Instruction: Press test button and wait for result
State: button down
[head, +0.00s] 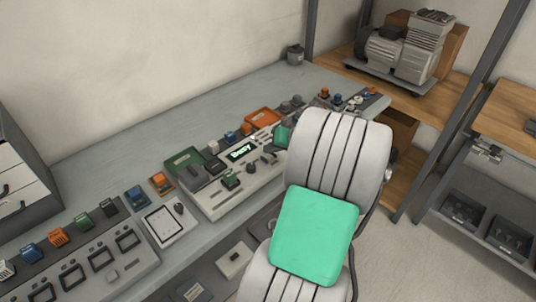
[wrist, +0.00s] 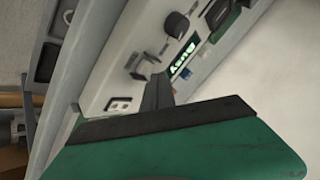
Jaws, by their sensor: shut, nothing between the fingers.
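A light grey test panel (head: 225,200) lies on the bench, with a small lit green display (head: 241,152) whose text I cannot read for certain. The display also shows in the wrist view (wrist: 183,58), beside a black knob (wrist: 177,24) and a white rocker-like part (wrist: 119,104). My gripper (head: 268,149) is over the right part of the panel, its dark fingers together and empty. In the wrist view the fingers (wrist: 157,88) point at the panel face close to its controls. Which control is the test button, and whether the fingertips touch it, I cannot tell.
Coloured blocks and an orange tray (head: 262,118) stand behind the panel. Another control unit (head: 90,262) is at the left front. A compressor (head: 405,50) stands on a wooden shelf at the back right. My arm hides the bench's right front.

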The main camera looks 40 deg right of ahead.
aim_at(271, 157)
jog(key=shift+r, duration=0.15)
notch_tip(271, 157, up, 5)
jog(key=p, duration=0.3)
jog(key=shift+p, duration=0.4)
dwell(0.5)
